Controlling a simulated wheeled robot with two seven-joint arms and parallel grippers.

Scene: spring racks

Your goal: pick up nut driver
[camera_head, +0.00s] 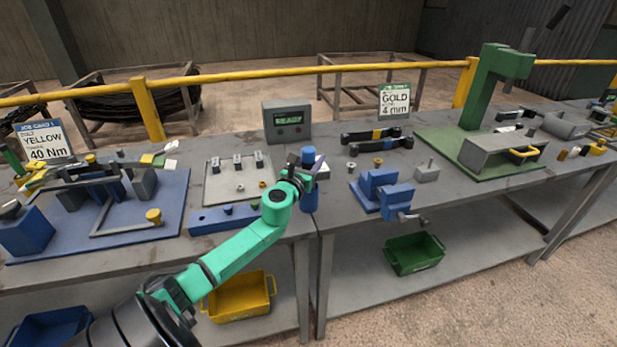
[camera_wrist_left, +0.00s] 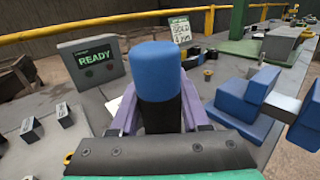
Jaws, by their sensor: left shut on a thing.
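The nut driver (camera_wrist_left: 156,75) shows in the left wrist view as an upright cylinder with a blue top and a black section below. Its blue top (camera_head: 308,155) also shows in the head view, with a blue part below the gripper, near the table's front edge. My left gripper (camera_head: 310,175) is shut on it, with purple fingers on either side in the left wrist view (camera_wrist_left: 156,118). The jaws hide its middle, and I cannot tell whether its lower end touches anything. My right gripper is in neither view.
A grey plate with small blocks (camera_head: 215,185) and a blue bar (camera_head: 208,222) lie left of the gripper. A READY box (camera_head: 287,121) stands behind. A blue vise (camera_head: 384,192) is at the right. A yellow bin (camera_head: 240,300) and green bin (camera_head: 413,256) sit below.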

